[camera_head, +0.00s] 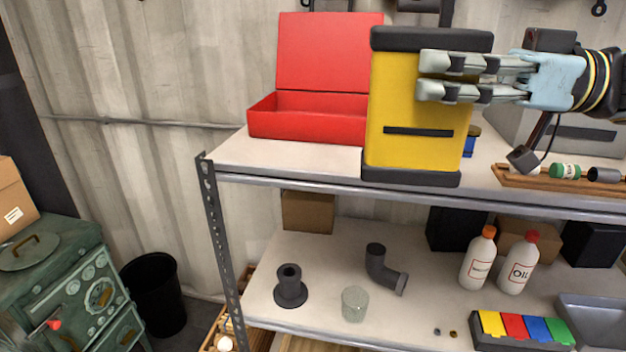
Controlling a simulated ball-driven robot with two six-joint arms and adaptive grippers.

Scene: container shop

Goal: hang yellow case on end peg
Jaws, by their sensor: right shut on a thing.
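The yellow case (415,150) has black ends and a dark slot across its front. It is upright, in front of the upper shelf's edge. My right gripper (427,76) comes in from the right and is shut on the case, its fingers lying across the upper right of the front face. The case hides part of the shelf and part of the red box. A small black hook or peg (599,7) shows on the wall at the top right. I cannot tell whether it is the end peg. My left gripper is not in view.
An open red box (300,120) stands on the upper shelf (235,158), left of the case. A wooden tray (530,180) with small items lies at the right. Bottles, pipe parts and a glass stand on the lower shelf (325,255). A dark upright (222,240) bounds the rack's left.

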